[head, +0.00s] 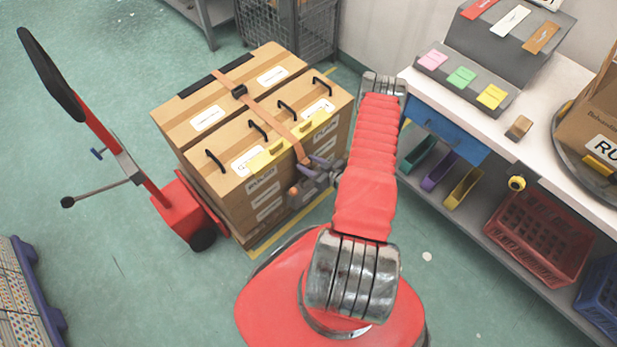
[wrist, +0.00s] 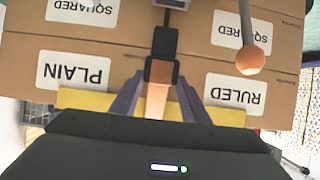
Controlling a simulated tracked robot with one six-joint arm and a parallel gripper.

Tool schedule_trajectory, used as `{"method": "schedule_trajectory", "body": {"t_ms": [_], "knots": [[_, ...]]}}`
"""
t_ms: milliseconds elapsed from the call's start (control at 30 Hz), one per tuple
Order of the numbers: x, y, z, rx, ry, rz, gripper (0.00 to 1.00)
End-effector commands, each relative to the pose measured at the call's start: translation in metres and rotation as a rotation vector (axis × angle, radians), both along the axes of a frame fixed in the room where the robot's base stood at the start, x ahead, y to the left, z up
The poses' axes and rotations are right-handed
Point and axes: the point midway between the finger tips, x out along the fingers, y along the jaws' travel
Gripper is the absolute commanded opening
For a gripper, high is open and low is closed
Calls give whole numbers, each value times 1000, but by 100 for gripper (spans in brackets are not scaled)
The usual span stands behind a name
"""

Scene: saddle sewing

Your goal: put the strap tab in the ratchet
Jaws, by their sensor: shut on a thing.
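An orange strap (head: 255,107) runs over the strapped carton stack and down its front. In the wrist view the strap's end (wrist: 157,100) lies between the purple fingers of my gripper (wrist: 160,80). A black strap tab (wrist: 161,70) sits at the fingertips, with a narrower black piece (wrist: 165,40) beyond it. A grey part, apparently the ratchet (wrist: 173,3), is cut by the top edge of the view. I cannot tell whether the black piece is inside it. In the head view my gripper (head: 318,172) is shut at the stack's front face; the arm hides part of it.
A round wooden knob on a thin lever (wrist: 249,60) stands beside the tab. Yellow edge guards (head: 285,147) lie along the cartons' top front edge. A red hand truck (head: 185,212) stands left of the stack, and a workbench (head: 480,130) is at the right.

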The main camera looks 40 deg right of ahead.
Motion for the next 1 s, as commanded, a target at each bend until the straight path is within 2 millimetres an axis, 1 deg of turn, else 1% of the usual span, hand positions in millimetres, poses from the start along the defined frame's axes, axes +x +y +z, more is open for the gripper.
{"method": "schedule_trajectory", "body": {"t_ms": [33,100,200,300,733,833,1000], "knots": [[-1,1,-8,1,1,0,14],[-1,1,-19,1,1,0,14],[-1,0,-31,1,1,0,14],[0,0,-39,0,0,-1,14],[-1,-1,-44,0,0,-1,14],[-1,-1,-51,-1,0,-2,14],[-1,0,-71,0,0,-1,14]]}}
